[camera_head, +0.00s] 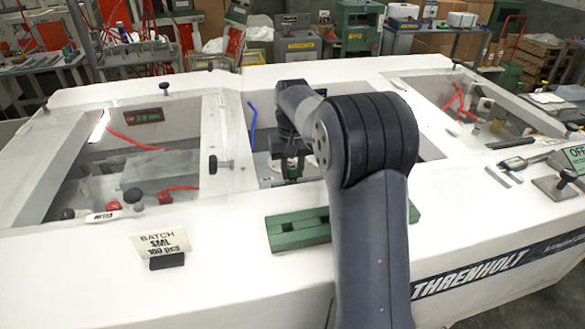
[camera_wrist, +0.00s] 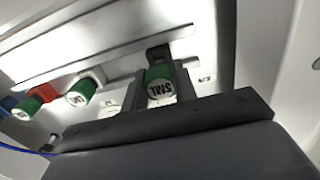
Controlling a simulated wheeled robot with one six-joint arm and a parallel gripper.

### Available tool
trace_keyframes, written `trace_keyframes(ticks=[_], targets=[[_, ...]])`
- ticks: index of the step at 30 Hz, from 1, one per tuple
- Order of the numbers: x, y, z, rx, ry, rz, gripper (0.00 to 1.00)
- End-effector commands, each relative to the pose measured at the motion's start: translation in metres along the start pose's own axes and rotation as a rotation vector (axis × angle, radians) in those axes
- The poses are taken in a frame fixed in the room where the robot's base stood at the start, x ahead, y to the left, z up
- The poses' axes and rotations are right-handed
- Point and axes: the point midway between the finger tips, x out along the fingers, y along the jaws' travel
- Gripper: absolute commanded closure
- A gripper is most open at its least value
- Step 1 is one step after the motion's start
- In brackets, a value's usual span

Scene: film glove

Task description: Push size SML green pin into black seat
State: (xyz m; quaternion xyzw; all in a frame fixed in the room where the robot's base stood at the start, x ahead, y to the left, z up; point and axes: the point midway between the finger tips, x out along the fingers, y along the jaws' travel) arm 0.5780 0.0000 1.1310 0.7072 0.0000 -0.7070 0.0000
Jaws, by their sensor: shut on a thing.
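A green pin (camera_wrist: 160,73) with a white end marked SML sits between the fingers of my gripper (camera_wrist: 158,92) in the wrist view. My gripper is shut on it. A black block (camera_wrist: 157,53), which looks like the black seat, shows right behind the pin. I cannot tell how deep the pin sits in it. In the head view my gripper (camera_head: 288,168) is inside the middle opening of the white cabinet (camera_head: 240,275), small and partly hidden by my arm; the pin cannot be made out there.
In the wrist view, more green pins (camera_wrist: 82,92) (camera_wrist: 27,108), a red part (camera_wrist: 42,92) and a blue part (camera_wrist: 8,103) line the rail to the left. A green slotted block (camera_head: 300,230) and a BATCH SML card (camera_head: 160,243) are on the cabinet top. The opening's walls surround my gripper.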

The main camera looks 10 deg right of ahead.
Motion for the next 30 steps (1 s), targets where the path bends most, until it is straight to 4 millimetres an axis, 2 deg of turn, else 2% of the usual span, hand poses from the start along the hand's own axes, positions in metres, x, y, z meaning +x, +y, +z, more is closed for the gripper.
trace_keyframes(ticks=[23, 24, 30], targets=[[0.021, 0.000, 0.000, 0.000, -0.001, 0.000, 0.96], [0.021, 0.000, 0.000, 0.000, -0.001, 0.000, 0.72], [0.020, 0.000, 0.000, 0.000, 0.000, 0.000, 0.56]])
